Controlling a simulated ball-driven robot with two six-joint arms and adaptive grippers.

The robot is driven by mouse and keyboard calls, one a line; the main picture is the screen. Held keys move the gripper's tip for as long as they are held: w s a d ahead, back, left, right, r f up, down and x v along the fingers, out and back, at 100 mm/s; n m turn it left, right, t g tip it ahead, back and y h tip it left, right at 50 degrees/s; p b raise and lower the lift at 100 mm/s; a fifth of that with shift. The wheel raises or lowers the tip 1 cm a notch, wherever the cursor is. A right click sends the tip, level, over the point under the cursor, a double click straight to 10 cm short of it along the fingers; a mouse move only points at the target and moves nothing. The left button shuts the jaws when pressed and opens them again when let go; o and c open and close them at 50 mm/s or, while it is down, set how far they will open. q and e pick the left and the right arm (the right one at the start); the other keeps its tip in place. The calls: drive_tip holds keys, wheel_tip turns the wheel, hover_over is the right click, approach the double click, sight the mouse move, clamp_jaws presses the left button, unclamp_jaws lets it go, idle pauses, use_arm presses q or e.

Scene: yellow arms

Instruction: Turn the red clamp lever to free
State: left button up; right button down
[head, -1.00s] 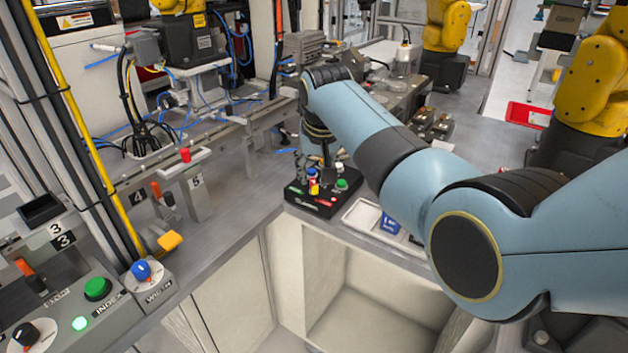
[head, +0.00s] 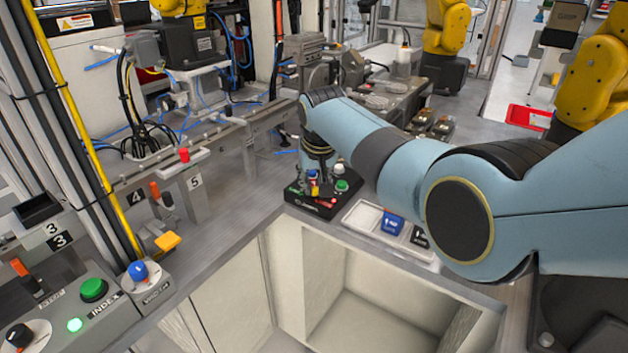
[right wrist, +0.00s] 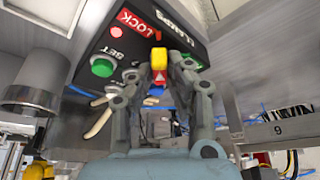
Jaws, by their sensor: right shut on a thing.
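The black control box (head: 325,208) sits on the grey bench in the middle of the head view. In the right wrist view its panel (right wrist: 178,28) carries a red LOCK label and a small red light. My right gripper (right wrist: 170,72) is shut on a small red part with a yellow end, which I take for the red clamp lever (right wrist: 158,58). In the head view my right gripper (head: 318,178) points down at the box, and the lever's yellow part (head: 314,190) shows beside it. The lever's base and exact angle are hidden. My left gripper is out of view.
A green button (head: 342,186) and a white knob (head: 339,169) stand close to the gripper on the box. A white tray (head: 362,215) with blue and black cards lies to the right. An open bin gapes in front.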

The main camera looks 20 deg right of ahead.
drive_tip(key=shift+m, duration=0.3)
drive_tip(key=m+h+b, duration=0.1)
drive_tip(key=m, duration=0.1)
drive_tip(key=shift+a+m, duration=0.1)
drive_tip(key=shift+m, duration=0.2)
drive_tip(key=m+h+b, duration=0.1)
drive_tip(key=m, duration=0.1)
drive_tip(key=shift+w+f+m+g+b, duration=0.1)
drive_tip(key=shift+f+m+g+b, duration=0.05)
drive_tip(key=shift+m+g+b, duration=0.25)
drive_tip(key=m+g+b, duration=0.1)
drive_tip(key=m+b, duration=0.2)
drive_tip(key=b, duration=0.2)
drive_tip(key=m+g+h+b, duration=0.1)
drive_tip(key=m+b, duration=0.3)
drive_tip(key=b, duration=0.2)
drive_tip(key=m+g+h+b, duration=0.1)
drive_tip(key=m+b, duration=0.3)
drive_tip(key=b, duration=0.1)
drive_tip(key=shift+w+a+f+g+b, duration=0.1)
drive_tip(key=shift+w+f+g+b, duration=0.05)
drive_tip(key=shift+g+b, duration=0.2)
drive_tip(key=shift+m+b, duration=0.4)
drive_tip(key=shift+b, duration=0.1)
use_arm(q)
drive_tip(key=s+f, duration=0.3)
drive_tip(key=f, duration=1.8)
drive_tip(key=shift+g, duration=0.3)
use_arm(e)
drive_tip(key=shift+r+g, duration=0.25)
